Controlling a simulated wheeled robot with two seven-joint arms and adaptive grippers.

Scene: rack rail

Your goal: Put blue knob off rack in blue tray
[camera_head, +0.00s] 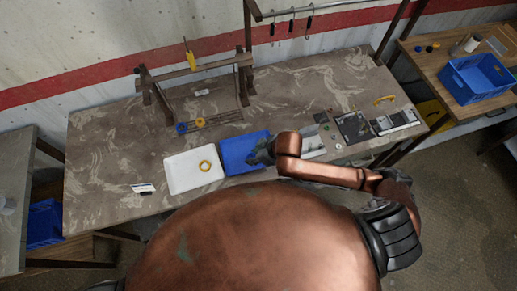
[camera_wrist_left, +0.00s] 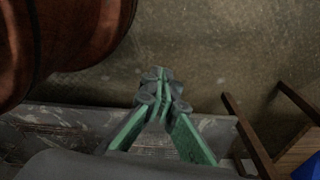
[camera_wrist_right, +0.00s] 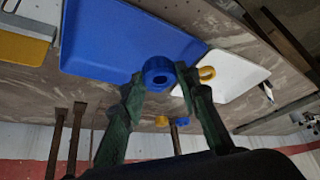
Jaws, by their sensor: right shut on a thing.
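My right gripper (camera_head: 264,150) is over the blue tray (camera_head: 233,160) in the head view. In the right wrist view its green fingers (camera_wrist_right: 160,80) are shut on a blue knob (camera_wrist_right: 157,68), a ring shape with a hole. The blue tray (camera_wrist_right: 110,35) shows behind the knob in that view; I cannot tell the height of the knob above it. In the head view the gripper hides the knob.
A white tray (camera_head: 180,180) holding a yellow ring (camera_head: 205,165) stands left of the blue tray. Another blue ring (camera_head: 182,127) and a yellow one (camera_head: 199,122) are at the rack's foot. Tools and boxes (camera_head: 352,127) lie to the right. The table's left part is mostly clear.

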